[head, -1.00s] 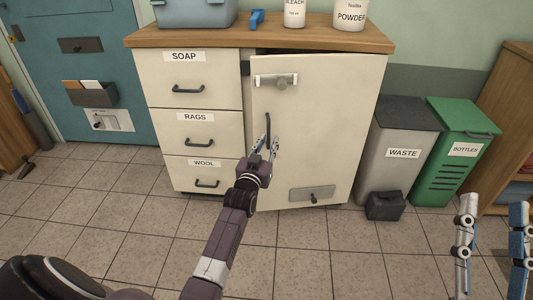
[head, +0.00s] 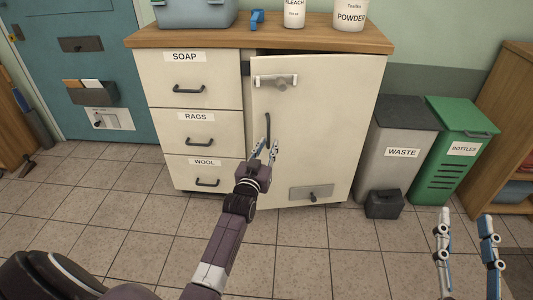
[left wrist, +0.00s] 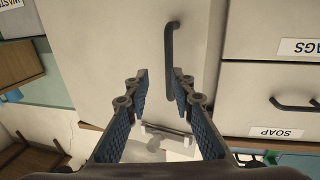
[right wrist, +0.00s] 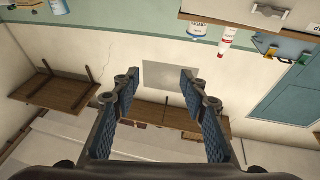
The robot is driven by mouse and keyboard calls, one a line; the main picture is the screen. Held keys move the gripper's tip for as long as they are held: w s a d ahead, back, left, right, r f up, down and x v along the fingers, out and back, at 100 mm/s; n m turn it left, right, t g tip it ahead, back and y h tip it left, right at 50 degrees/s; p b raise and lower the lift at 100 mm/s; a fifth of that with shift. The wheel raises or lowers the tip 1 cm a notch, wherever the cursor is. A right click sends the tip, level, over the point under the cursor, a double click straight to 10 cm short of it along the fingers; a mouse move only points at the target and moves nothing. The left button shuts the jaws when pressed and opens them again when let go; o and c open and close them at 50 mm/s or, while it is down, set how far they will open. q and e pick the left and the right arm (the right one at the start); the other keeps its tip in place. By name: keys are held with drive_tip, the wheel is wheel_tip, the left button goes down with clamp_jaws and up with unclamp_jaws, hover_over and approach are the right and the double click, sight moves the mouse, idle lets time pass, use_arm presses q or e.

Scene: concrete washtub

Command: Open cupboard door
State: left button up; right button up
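The cream cupboard door (head: 325,125) is on the right of the cabinet in the head view. A dark gap shows along its top, so it looks slightly ajar. Its dark vertical handle (head: 268,128) is near the left edge; it also shows in the left wrist view (left wrist: 170,45). My left gripper (head: 265,150) is open at the handle's lower part. In the left wrist view the handle's lower end shows between the open fingers (left wrist: 157,75), closer to the right one; contact cannot be told. My right gripper (head: 466,218) is open and empty, away from the cabinet.
Drawers labelled SOAP, RAGS and WOOL (head: 196,115) are left of the door. A grey waste bin (head: 395,155) and a green bottles bin (head: 455,150) stand to the right. A small dark box (head: 384,205) is on the floor near the door. The tiled floor in front is mostly clear.

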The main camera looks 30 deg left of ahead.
use_arm(q)
drive_tip(key=p+v, duration=0.1)
drive_tip(key=v, duration=0.1)
drive_tip(key=p+v, duration=0.1)
drive_tip(key=shift+s+d+p, duration=0.3)
drive_tip(key=shift+d+p, duration=0.05)
drive_tip(key=shift+d, duration=0.1)
use_arm(e)
wheel_tip(320, 180, down, 14)
drive_tip(key=s+d+g+h, duration=0.1)
drive_tip(key=d+g+h, duration=0.1)
drive_tip(key=g, duration=0.5)
drive_tip(key=shift+s, duration=0.15)
drive_tip(key=shift+d+f, duration=0.1)
drive_tip(key=shift+s+d+f+g+h, duration=0.2)
drive_tip(key=shift+s+f+g, duration=0.2)
drive_tip(key=shift+f, duration=0.2)
drive_tip(key=shift+s+d+f+g+h, duration=0.1)
drive_tip(key=shift+s+f+g+h, duration=0.1)
drive_tip(key=shift+s+f+g, duration=0.3)
use_arm(q)
drive_tip(key=shift+c, duration=0.4)
use_arm(e)
drive_tip(key=shift+w+f, duration=0.1)
drive_tip(key=shift+w, duration=0.1)
